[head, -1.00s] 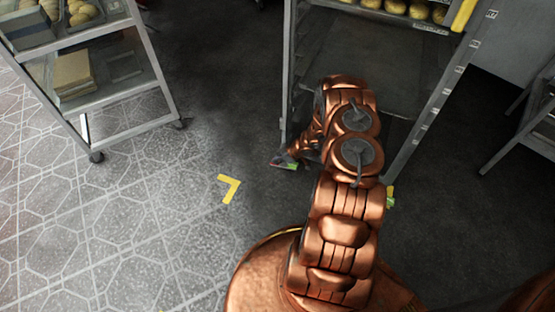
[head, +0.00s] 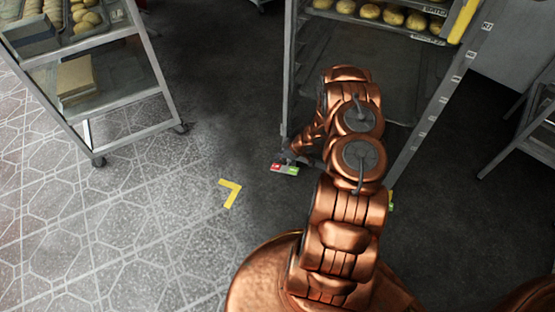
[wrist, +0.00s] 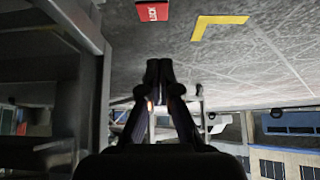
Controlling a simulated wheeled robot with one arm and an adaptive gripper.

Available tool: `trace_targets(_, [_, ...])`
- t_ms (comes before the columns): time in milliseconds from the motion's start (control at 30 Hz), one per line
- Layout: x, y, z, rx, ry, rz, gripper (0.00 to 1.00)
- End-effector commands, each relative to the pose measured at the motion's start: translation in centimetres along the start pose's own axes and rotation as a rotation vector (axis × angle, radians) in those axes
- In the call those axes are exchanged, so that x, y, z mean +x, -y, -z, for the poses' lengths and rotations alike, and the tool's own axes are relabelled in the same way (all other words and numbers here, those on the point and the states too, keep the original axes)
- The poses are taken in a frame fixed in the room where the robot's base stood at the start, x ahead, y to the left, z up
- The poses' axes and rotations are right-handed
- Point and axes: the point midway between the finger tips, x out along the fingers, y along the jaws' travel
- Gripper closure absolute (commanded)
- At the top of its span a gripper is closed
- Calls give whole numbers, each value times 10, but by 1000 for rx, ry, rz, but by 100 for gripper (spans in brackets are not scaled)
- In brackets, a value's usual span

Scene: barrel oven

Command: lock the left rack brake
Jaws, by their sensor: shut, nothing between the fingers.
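The left brake pedal (head: 285,169) is a small plate, red on its left and green on its right, low at the left front foot of the rack (head: 287,80). In the wrist view its red part (wrist: 152,11), lettered LOCK, shows at the top edge; the green part is out of that view. My gripper (head: 290,157) is mostly hidden by my arm in the head view, close to the pedal. In the wrist view my gripper (wrist: 159,66) has its fingertips together and empty, apart from the red plate in the picture. Whether it touches the pedal is unclear.
A second green piece (head: 391,200) shows at the rack's right foot, partly behind my arm. A yellow corner mark (head: 230,193) lies on the floor. Another rack (head: 130,135) stands at the left, a grey frame (head: 520,140) at the right.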

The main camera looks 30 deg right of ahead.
Motion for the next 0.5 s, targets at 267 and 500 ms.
trace_targets(267, [-54,-2,5,0,-2,-3,100])
trace_targets(500, [-72,0,5,0,-1,0,100])
